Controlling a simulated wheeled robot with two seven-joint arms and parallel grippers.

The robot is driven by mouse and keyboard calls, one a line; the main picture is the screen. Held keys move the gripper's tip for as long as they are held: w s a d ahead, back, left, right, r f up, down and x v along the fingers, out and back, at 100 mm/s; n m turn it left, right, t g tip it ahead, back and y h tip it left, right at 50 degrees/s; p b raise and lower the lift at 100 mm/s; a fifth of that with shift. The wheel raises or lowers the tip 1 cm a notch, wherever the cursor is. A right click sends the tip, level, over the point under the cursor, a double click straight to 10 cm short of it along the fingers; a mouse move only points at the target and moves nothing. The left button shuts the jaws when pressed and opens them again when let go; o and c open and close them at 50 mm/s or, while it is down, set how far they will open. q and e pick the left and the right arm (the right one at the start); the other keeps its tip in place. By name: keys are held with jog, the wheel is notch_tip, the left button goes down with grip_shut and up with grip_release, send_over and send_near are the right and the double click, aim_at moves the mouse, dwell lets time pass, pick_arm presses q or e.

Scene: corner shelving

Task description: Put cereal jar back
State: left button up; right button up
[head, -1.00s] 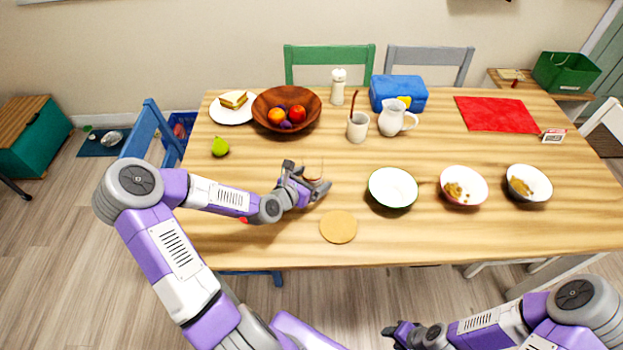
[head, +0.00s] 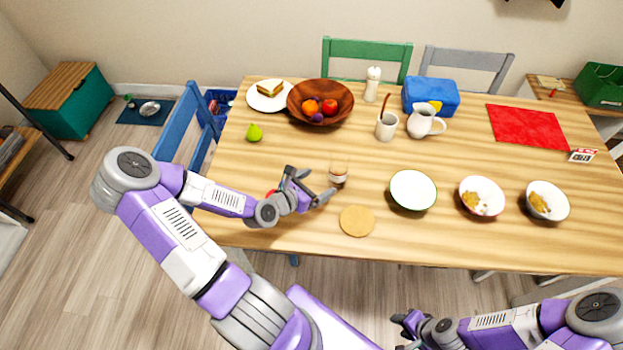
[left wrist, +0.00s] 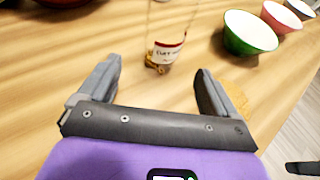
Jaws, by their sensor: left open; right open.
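The cereal jar (head: 338,177) stands on the wooden table just right of my left gripper (head: 318,183). In the left wrist view the clear jar (left wrist: 166,45) has a white and red label and a little brown content at its base; its top is cut off by the frame. The left gripper (left wrist: 155,78) is open and empty there, with the jar beyond its fingertips, apart from them. My right gripper (head: 397,325) is low in front of the table, small and partly cut off in view.
A round tan mat (head: 357,221) lies in front of the jar. A white bowl (head: 413,190) and two cereal bowls (head: 481,196) stand to the right. A mug (head: 387,126) and a pitcher (head: 425,122) stand behind.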

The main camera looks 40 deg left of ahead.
pick_arm(q)
jog(key=shift+p+v, duration=1.05)
jog(key=shift+p, duration=1.3)
jog(key=shift+s+d+f, duration=0.1)
jog(key=shift+d, duration=0.05)
